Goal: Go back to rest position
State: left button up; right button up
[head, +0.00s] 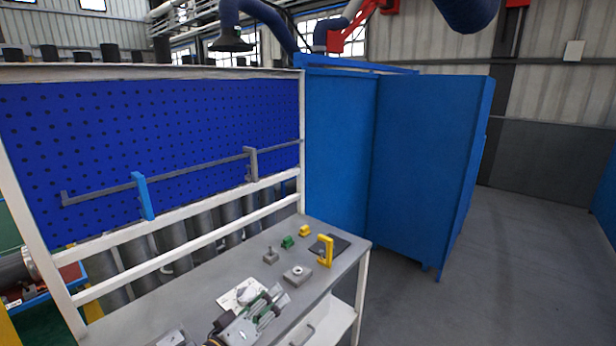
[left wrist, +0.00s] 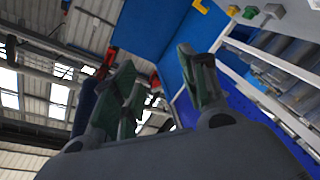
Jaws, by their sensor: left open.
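My left gripper (head: 268,306) is at the bottom of the head view, above the front part of the grey workbench (head: 192,297). Its green-padded fingers are apart, with nothing between them. In the left wrist view my left gripper (left wrist: 165,85) shows its spread fingers against the ceiling and blue panels. The bench parts stand apart from it: a yellow bracket (head: 326,251) on a dark plate (head: 343,243), a grey block with a round boss (head: 297,274), a small grey part (head: 271,256), a green part (head: 287,242) and a yellow part (head: 305,231).
A white sheet or plate (head: 236,293) lies beside the gripper. A blue pegboard (head: 160,130) with a grey rail rises behind the bench. Blue partition panels (head: 425,165) stand to the right. The floor (head: 530,250) at right is clear.

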pick_arm(q)
jog(key=s+a+f+m+g+y, duration=0.35)
jog(key=s+a+f+g, duration=0.3)
jog(key=s+f, duration=0.4)
jog(key=s+a+f+m+g+y, duration=0.2)
jog(key=s+a+f+g+y, duration=0.3)
jog(key=s+a+f, duration=0.5)
notch_tip(320, 180, down, 37)
jog(key=s+d+g+b, duration=0.1)
jog(key=s+d+b, duration=0.1)
jog(key=d, duration=0.1)
jog(key=s+a+f, duration=0.2)
jog(key=s+f, duration=0.8)
jog(key=s, duration=0.1)
jog(key=s+a+f+g+b, duration=0.1)
jog(key=s+a+f, duration=0.1)
jog(key=s+f, duration=0.8)
jog(key=shift+s+f, duration=0.15)
jog(key=shift+s, duration=0.2)
jog(key=shift+g+y, duration=0.25)
dwell(0.8)
